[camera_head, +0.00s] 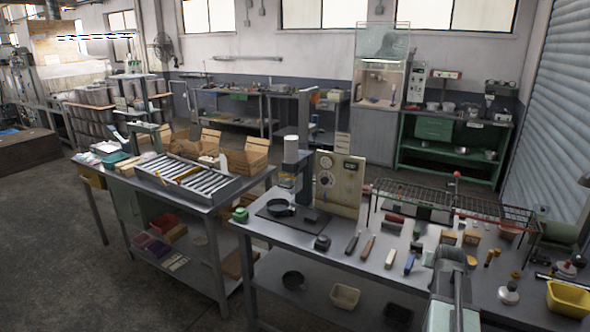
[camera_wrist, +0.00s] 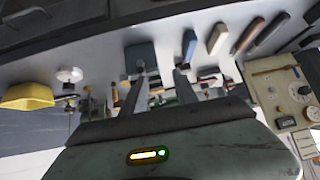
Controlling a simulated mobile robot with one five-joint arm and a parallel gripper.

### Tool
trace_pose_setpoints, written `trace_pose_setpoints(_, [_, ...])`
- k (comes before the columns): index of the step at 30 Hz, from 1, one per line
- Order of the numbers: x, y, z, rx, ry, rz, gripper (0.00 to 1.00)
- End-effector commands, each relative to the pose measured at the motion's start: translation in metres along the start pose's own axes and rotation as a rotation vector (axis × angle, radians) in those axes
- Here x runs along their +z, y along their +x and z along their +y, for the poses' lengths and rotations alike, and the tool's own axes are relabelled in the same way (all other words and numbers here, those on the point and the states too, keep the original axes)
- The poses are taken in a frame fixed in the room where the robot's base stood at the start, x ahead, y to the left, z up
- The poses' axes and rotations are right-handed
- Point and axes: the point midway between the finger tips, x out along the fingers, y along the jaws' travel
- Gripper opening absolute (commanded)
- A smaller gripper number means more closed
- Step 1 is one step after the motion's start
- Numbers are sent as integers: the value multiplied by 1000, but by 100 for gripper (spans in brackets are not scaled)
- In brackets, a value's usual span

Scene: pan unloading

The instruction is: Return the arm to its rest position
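My arm (camera_head: 442,314) rises at the lower front of the head view, over the near edge of the right-hand workbench (camera_head: 345,262). In the wrist view, which looks at the bench upside down, my gripper (camera_wrist: 160,70) has its two fingers apart. Nothing is held between them. A small black pan (camera_head: 281,207) sits on a dark plate (camera_head: 268,219) at the left of the bench, well away from my gripper. The gripper's fingertips are hard to make out in the head view.
Handled tools (camera_head: 367,247) and small blocks lie close around my arm. A yellow bin (camera_head: 568,299) stands at the right, also seen in the wrist view (camera_wrist: 28,96). A wire rack (camera_head: 455,203) and a dial panel (camera_head: 339,184) stand behind. A roller table (camera_head: 190,179) is at the left.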

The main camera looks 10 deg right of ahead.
Motion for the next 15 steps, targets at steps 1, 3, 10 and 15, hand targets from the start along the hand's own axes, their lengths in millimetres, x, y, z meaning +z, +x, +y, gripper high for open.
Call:
trace_pose_setpoints(1, [2,0,-36,-34,-33,-1,35])
trace_pose_setpoints(3, [10,-5,-94,-88,-88,-3,35])
trace_pose_setpoints(10, [97,-54,-272,-258,-299,-128,35])
trace_pose_setpoints(15, [204,-116,-347,-324,-486,-348,35])
